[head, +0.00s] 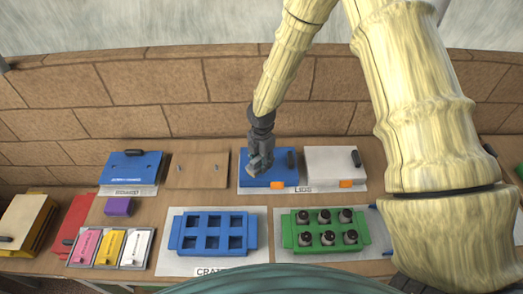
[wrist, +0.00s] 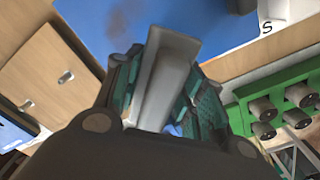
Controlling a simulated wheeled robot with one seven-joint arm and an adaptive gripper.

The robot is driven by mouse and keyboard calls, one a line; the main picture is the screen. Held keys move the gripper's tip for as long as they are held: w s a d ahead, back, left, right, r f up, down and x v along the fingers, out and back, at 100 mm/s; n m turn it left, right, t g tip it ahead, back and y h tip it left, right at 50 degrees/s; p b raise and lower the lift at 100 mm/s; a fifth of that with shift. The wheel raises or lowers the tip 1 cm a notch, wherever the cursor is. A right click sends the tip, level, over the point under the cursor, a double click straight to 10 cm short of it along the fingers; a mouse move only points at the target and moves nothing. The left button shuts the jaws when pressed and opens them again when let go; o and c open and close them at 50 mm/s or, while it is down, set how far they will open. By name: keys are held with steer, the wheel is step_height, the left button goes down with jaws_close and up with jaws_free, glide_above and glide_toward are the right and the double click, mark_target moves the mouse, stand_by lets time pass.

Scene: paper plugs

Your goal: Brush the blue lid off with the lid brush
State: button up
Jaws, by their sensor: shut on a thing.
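The blue lid (head: 279,169) lies on the "LIDS" sheet, with a black handle and an orange tab at its right side. In the wrist view the blue lid (wrist: 215,20) fills the top, with a dark smudge on it. My gripper (head: 260,160) is above the left part of the lid. It also shows in the wrist view (wrist: 165,95), where it is shut on a pale grey block, seemingly the lid brush (wrist: 168,75). The brush's bristles are hidden, and I cannot tell whether it touches the lid.
A white lid (head: 331,160) lies right of the blue lid. In front are a blue crate (head: 213,251) and a green crate (head: 293,238) with several dark plugs. A wooden board (head: 197,170) and another blue panel (head: 130,172) lie left. A brick wall (head: 190,90) stands behind.

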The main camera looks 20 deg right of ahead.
steer(key=shift+r+p, duration=1.35)
steer(key=shift+r, duration=0.8)
